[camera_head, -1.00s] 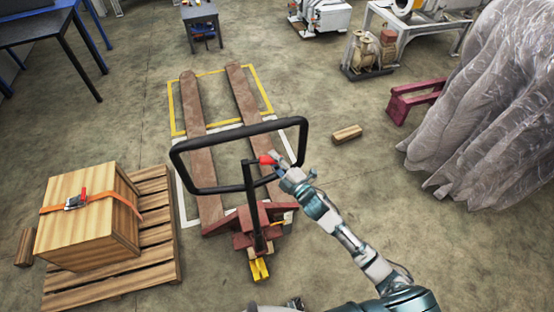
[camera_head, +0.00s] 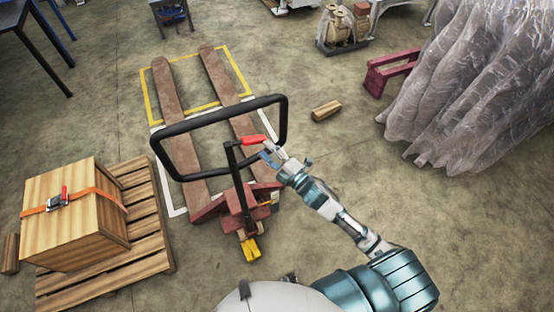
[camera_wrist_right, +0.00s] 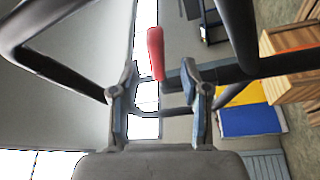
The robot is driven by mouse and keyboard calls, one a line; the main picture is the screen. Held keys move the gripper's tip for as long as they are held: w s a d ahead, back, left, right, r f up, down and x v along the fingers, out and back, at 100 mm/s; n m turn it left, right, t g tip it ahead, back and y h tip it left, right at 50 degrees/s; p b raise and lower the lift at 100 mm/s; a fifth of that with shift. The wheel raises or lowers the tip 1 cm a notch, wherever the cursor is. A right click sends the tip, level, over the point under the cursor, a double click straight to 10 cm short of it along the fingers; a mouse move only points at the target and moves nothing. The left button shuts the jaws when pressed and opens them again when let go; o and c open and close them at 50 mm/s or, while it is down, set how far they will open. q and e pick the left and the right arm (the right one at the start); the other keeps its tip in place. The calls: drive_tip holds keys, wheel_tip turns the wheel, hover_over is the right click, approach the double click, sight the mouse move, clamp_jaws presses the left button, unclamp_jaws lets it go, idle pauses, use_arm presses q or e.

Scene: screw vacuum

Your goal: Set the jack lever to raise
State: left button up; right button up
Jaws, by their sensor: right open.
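The jack's red lever (camera_head: 254,140) sits at the top of the dark handle post, inside the black loop handle (camera_head: 180,127). It points to the right in the head view. My right gripper (camera_head: 272,154) is open at the lever's right end, just below it; I cannot tell whether they touch. In the right wrist view the red lever (camera_wrist_right: 155,52) stands beyond the spread fingers of my right gripper (camera_wrist_right: 163,88), not clearly between them. My left gripper is not in view.
The pallet jack's brown forks (camera_head: 180,120) extend away over a yellow and white floor frame. A strapped wooden crate (camera_head: 75,210) on a pallet (camera_head: 150,245) stands at left. A wood block (camera_head: 326,110) lies right of the forks. Plastic sheeting (camera_head: 460,90) hangs at right.

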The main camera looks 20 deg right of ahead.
drive_tip(key=shift+a+v, duration=0.15)
drive_tip(key=shift+v, duration=1.3)
drive_tip(key=shift+a+v, duration=0.15)
drive_tip(key=shift+v, duration=1.3)
drive_tip(key=shift+s+d, duration=0.15)
drive_tip(key=d+f+m+g+h, duration=0.2)
drive_tip(key=d+f+m+h, duration=0.15)
drive_tip(key=f, duration=0.95)
drive_tip(key=d+f+m+g+h, duration=0.2)
drive_tip(key=d+f+m, duration=0.2)
drive_tip(key=f, duration=0.9)
drive_tip(key=s+d+f+m+g+h, duration=0.1)
drive_tip(key=s+f+m+g, duration=0.1)
drive_tip(key=s+f, duration=0.55)
drive_tip(key=s+f+m+g+h, duration=0.1)
drive_tip(key=s+f+m+g, duration=0.2)
drive_tip(key=f, duration=0.8)
drive_tip(key=s+a+f+m+g, duration=0.1)
drive_tip(key=s+f, duration=0.4)
drive_tip(key=s, duration=0.5)
drive_tip(key=s+a+f+m+g, duration=0.2)
drive_tip(key=s+f+g, duration=0.2)
drive_tip(key=s, duration=0.7)
drive_tip(key=s+a+f+m+g, duration=0.1)
drive_tip(key=s+f+g, duration=0.1)
drive_tip(key=s+f, duration=0.5)
drive_tip(key=s, duration=0.4)
drive_tip(key=shift+a+f+g, duration=0.2)
drive_tip(key=shift+a+g, duration=0.1)
drive_tip(key=shift+g, duration=0.1)
